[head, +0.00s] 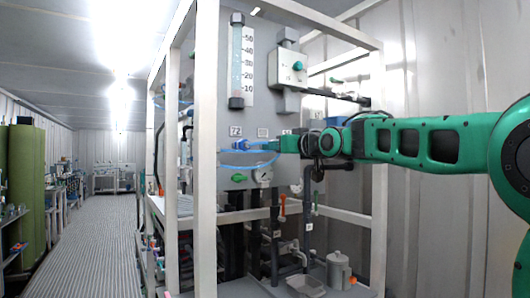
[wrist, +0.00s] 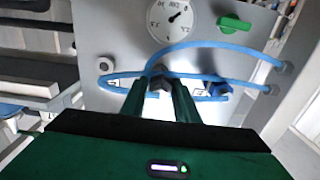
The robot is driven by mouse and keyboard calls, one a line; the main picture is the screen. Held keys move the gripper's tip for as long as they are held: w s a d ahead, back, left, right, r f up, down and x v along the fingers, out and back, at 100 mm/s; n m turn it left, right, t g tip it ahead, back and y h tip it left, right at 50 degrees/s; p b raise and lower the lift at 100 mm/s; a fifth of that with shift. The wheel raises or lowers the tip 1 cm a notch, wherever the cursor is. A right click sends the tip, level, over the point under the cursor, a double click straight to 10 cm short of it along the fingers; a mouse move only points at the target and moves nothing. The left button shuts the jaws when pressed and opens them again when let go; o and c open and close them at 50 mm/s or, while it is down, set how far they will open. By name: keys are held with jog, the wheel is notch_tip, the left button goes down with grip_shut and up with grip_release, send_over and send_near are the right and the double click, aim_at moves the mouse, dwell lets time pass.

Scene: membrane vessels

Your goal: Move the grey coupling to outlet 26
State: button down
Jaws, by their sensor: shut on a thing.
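The dark grey coupling (wrist: 160,79) is between my gripper's (wrist: 160,88) green fingertips in the wrist view, in front of the grey panel (wrist: 120,30). The fingers are shut on it. In the head view my gripper (head: 281,145) reaches in from the right to the panel (head: 215,95), and the coupling cannot be made out. A white ring-shaped port (wrist: 105,65) is open on the panel, left of the coupling in the wrist view. Small labels sit by the ports; one reads 72 (head: 236,131). I cannot read a 26.
A blue coupling (wrist: 217,88) sits right of my fingers in the wrist view. Blue hoses (wrist: 215,44) loop close around the fingers. A round gauge (wrist: 172,18) and green valve handle (wrist: 235,24) are nearby. White frame posts (head: 206,150) stand before the panel.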

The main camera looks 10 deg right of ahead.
jog(key=shift+v, duration=2.1)
